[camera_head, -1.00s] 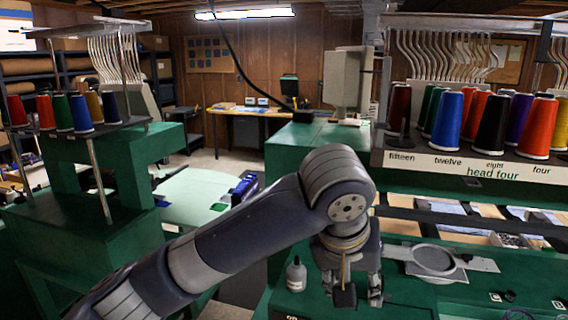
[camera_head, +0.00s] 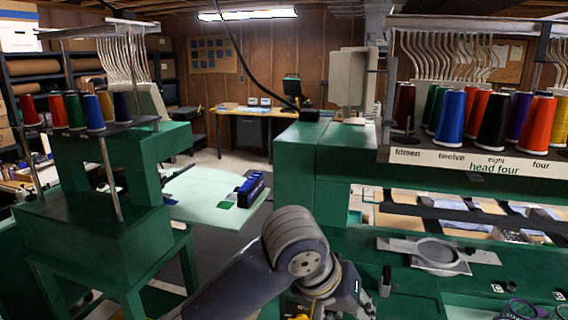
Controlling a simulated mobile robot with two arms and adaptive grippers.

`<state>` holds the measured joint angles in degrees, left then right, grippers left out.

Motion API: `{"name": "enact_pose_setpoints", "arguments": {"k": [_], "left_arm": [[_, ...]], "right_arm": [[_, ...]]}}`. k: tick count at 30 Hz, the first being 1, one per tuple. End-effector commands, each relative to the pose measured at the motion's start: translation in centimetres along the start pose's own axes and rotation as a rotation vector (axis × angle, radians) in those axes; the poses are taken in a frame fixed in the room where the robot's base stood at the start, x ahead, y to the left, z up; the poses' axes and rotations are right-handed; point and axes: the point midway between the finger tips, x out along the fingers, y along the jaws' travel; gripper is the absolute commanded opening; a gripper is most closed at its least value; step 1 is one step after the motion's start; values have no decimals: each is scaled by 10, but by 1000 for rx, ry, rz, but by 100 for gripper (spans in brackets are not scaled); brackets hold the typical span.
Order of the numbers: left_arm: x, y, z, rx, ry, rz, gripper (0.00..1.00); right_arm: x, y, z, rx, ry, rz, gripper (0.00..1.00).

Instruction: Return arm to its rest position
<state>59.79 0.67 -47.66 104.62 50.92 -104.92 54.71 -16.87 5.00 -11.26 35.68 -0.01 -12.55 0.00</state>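My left arm (camera_head: 262,268) comes in from the bottom left, low in the head view. Its wrist is bent over the green machine bed. My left gripper (camera_head: 345,296) is at the bottom edge of the picture, partly hidden by the wrist and cut off by the frame. Its fingertips do not show clearly, so I cannot tell whether it is open or holds anything. My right arm and gripper are not in view.
A green embroidery machine with a rack of thread cones (camera_head: 492,120) stands at the right. A metal hoop plate (camera_head: 438,253) lies on its bed beyond the gripper. Another green machine (camera_head: 90,215) stands at the left.

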Motion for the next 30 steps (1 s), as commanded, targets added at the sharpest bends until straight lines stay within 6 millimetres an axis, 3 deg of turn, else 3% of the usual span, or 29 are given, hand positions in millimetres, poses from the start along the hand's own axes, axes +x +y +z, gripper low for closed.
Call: {"name": "enact_pose_setpoints", "arguments": {"k": [8, 14, 22, 30], "left_arm": [[46, -42, 44, -44, 45, 108, 38], [73, -89, 89, -96, 87, 101, 38], [94, -166, 177, -159, 101, -28, 38], [86, -235, 281, -166, 36, -229, 38]], "right_arm": [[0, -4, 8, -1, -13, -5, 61], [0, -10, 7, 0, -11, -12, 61], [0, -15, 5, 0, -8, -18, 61], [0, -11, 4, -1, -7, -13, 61]]}}
